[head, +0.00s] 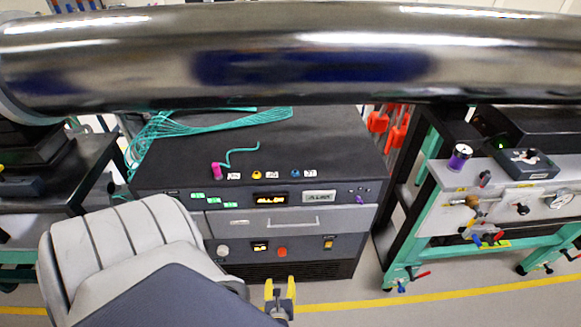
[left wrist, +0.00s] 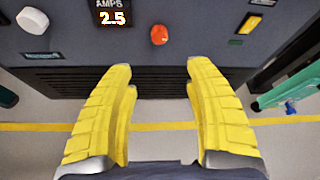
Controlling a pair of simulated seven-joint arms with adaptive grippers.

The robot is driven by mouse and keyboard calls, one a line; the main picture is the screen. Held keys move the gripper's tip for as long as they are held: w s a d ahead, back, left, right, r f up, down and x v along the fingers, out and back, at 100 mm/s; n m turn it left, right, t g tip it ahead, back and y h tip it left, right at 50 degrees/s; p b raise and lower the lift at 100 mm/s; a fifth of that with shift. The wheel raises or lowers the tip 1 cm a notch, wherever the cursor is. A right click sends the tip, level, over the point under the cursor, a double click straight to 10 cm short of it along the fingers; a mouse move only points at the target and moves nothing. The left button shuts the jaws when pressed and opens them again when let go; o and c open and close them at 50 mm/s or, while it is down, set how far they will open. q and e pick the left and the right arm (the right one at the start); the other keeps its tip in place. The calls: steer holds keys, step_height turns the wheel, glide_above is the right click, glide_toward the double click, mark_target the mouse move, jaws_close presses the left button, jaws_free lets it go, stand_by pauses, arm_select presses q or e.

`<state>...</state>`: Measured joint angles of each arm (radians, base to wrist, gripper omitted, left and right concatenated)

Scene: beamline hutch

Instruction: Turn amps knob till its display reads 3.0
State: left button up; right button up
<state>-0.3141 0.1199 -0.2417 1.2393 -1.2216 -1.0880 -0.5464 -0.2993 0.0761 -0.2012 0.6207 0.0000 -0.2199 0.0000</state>
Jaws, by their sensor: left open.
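The amps display (left wrist: 112,18) reads 2.5 in the left wrist view; it sits low on the dark rack cabinet's front (head: 240,271) and shows small in the head view (head: 260,246). An orange-red knob (left wrist: 159,34) is right of the display, also in the head view (head: 281,252). A white knob (left wrist: 32,19) is left of it, also in the head view (head: 222,249). I cannot tell which one is the amps knob. My left gripper (head: 280,287) is open and empty, its yellow fingers below and in front of the orange-red knob, apart from it. My right gripper is not in view.
A yellow-lit switch (head: 328,243) is right on the same panel, below a drawer handle (head: 292,223). A large metal pipe (head: 300,55) crosses above the cabinet. A green-framed bench (head: 440,225) stands to the right. The floor in front is clear.

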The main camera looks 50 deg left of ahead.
mark_target(282, 255)
arm_select(q)
steer(key=x, duration=1.7)
steer(key=shift+a+f, duration=0.1)
steer(key=shift+c, duration=0.3)
jaws_close()
